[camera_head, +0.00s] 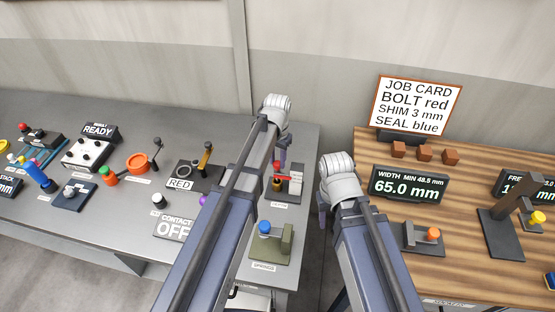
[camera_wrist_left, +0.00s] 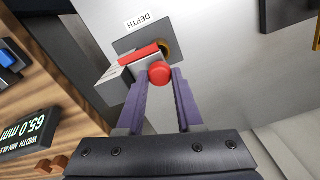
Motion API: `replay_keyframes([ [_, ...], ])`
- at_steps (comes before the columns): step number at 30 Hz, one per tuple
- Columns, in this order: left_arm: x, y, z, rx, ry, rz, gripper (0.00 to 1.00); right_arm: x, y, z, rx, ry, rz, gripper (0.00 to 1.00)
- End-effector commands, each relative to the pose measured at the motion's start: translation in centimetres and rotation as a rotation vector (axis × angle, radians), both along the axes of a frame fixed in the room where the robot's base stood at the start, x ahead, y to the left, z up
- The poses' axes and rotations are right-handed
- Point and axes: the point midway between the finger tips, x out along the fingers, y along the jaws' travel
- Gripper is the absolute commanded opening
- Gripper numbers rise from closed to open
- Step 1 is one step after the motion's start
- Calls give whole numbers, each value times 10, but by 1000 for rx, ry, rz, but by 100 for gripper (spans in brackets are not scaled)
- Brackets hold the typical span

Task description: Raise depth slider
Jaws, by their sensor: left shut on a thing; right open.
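The depth slider stands at the right end of the grey bench, partly hidden by my left arm in the head view. Its red knob (camera_wrist_left: 160,72) sits between the purple fingertips of my left gripper (camera_wrist_left: 161,80), which is shut on it. Behind the knob are a grey block with a red top (camera_wrist_left: 138,55) and a dark plate under the DEPTH label (camera_wrist_left: 138,21). In the head view my left gripper (camera_head: 281,158) hangs over the slider base (camera_head: 293,185). My right gripper (camera_head: 323,208) is open over the gap between the tables, mostly hidden behind its wrist.
A green fixture with a blue knob (camera_head: 265,228) stands in front of the slider. The wooden table holds a WIDTH display reading 65.0 mm (camera_head: 409,185), an orange-knobbed slider (camera_head: 432,234), brown blocks (camera_head: 424,153) and the job card (camera_head: 415,105). Several controls crowd the grey bench at left.

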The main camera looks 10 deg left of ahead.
Motion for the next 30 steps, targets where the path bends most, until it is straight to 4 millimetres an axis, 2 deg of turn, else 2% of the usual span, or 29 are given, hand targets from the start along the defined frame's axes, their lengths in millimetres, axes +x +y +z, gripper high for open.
replay_keyframes([
  [10, 0, 0, 2, 0, 0, 0, 0, 0, 0, 2, 0, 0, 0, 50],
  [18, 0, 0, 24, 0, 0, 0, 0, 0, 0, 24, 1, 0, -5, 50],
  [26, 1, 0, 22, 1, -1, 0, 0, 0, 0, 22, 1, 0, -5, 50],
  [27, 1, 0, 22, 1, -1, 0, 36, 0, 0, 22, 1, 0, -5, 50],
  [30, 1, 0, 22, 1, -1, 0, 47, 0, 0, 22, 1, 0, -5, 50],
])
